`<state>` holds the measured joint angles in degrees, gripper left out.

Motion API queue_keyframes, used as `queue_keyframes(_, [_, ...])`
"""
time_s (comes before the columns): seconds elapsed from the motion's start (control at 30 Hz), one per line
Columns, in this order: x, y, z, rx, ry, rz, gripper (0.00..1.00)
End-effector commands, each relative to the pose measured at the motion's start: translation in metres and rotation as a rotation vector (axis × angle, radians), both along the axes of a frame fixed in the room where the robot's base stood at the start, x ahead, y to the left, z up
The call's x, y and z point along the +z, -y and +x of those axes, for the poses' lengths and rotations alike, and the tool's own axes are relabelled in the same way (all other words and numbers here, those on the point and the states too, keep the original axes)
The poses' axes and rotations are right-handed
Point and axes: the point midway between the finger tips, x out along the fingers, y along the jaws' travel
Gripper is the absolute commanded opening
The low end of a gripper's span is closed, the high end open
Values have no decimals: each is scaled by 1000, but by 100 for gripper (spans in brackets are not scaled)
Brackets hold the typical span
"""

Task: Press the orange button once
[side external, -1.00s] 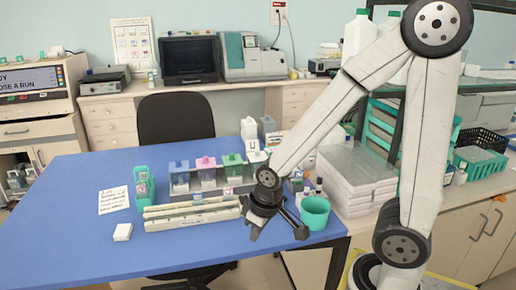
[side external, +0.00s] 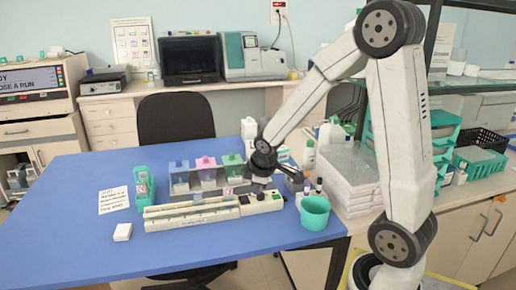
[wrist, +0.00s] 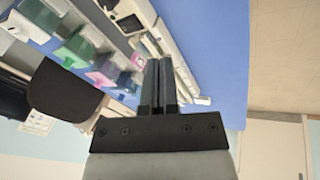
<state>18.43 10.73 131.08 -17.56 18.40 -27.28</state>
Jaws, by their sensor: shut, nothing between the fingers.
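I cannot pick out an orange button in either view. A long cream-white unit (side external: 190,217) lies across the front of the blue table; its right end carries small dark controls too small to tell apart. A teal handheld device (side external: 143,188) stands left of it, its buttons also too small to read. My gripper (wrist: 160,65) is shut and empty, its two fingers side by side. In the side view it is above and behind the right end of the white unit. Its fingertips are hard to make out there, and I cannot tell whether they touch anything.
Staining jars with blue, pink (side external: 206,171) and green (side external: 232,166) lids stand behind the white unit. A teal cup (side external: 314,213) stands at the table's right edge, with small bottles behind it. A white block (side external: 122,232) and note card (side external: 113,200) lie left. The front-left table is clear.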

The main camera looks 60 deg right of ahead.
Motion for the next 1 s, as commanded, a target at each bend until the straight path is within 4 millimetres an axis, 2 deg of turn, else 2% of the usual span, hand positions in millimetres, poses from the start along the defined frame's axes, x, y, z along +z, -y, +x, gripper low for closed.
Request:
queue_keyframes(0.03, [1,19,4,28,-6,-35,0])
queue_keyframes(0.33, [8,124,14,242,-78,-251,0])
queue_keyframes(0.47, [11,169,10,327,-129,-337,0])
queue_keyframes(0.7, [15,246,-8,473,-241,-476,0])
queue_keyframes(0.8, [16,270,-16,520,-282,-517,0])
queue_keyframes(1.0, [17,297,-28,577,-337,-561,0])
